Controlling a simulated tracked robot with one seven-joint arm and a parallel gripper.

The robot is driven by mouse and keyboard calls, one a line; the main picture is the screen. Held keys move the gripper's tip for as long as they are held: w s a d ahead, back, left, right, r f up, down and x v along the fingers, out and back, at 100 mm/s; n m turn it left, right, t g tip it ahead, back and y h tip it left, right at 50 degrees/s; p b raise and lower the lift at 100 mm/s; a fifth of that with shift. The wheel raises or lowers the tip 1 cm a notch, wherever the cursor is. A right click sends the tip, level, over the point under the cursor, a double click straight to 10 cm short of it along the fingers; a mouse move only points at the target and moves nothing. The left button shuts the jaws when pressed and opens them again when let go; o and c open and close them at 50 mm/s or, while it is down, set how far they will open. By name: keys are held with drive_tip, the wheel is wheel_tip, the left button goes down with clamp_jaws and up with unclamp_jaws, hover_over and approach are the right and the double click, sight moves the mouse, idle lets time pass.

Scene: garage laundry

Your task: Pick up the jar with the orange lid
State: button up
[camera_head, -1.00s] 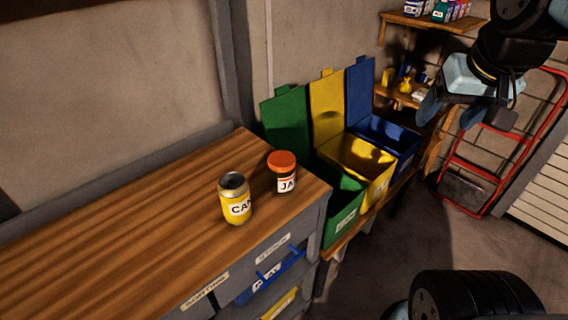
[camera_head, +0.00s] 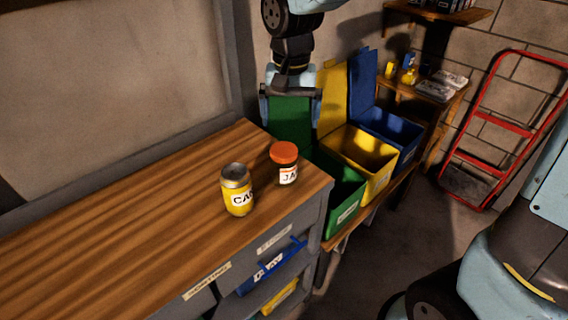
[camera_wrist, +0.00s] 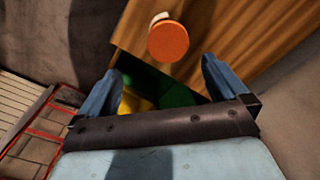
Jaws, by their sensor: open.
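The jar with the orange lid (camera_head: 286,164) stands upright on the wooden worktop near its right end, its white label facing me. A yellow can (camera_head: 237,192) with a grey top stands just left of it, with a small gap between them. My gripper (camera_head: 290,120) hangs above and behind the jar, in front of the green bin lid, its fingers apart and empty. In the wrist view the orange lid (camera_wrist: 168,41) lies ahead of the open fingers (camera_wrist: 162,85), apart from them; the lid hides most of the jar there.
Green (camera_head: 346,207), yellow (camera_head: 378,182) and blue (camera_head: 408,150) open bins stand right of the worktop (camera_head: 120,215). A red hand truck (camera_head: 500,130) leans at the right wall. The left part of the worktop is clear.

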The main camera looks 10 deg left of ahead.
sight(285, 150)
drive_tip(key=shift+s+a+f, duration=0.1)
drive_tip(key=shift+a+f, duration=0.2)
drive_tip(key=shift+a, duration=0.1)
drive_tip(key=shift+a+f, duration=0.1)
drive_tip(key=shift+f, duration=0.2)
wheel_tip(285, 150, down, 8)
drive_tip(key=shift+r, duration=0.1)
drive_tip(key=shift+a+f, duration=0.15)
drive_tip(key=shift+f, duration=2.55)
drive_tip(key=shift+c, duration=0.3)
drive_tip(key=c, duration=1.2)
drive_tip(key=shift+c, duration=0.2)
drive_tip(key=shift+r, duration=0.2)
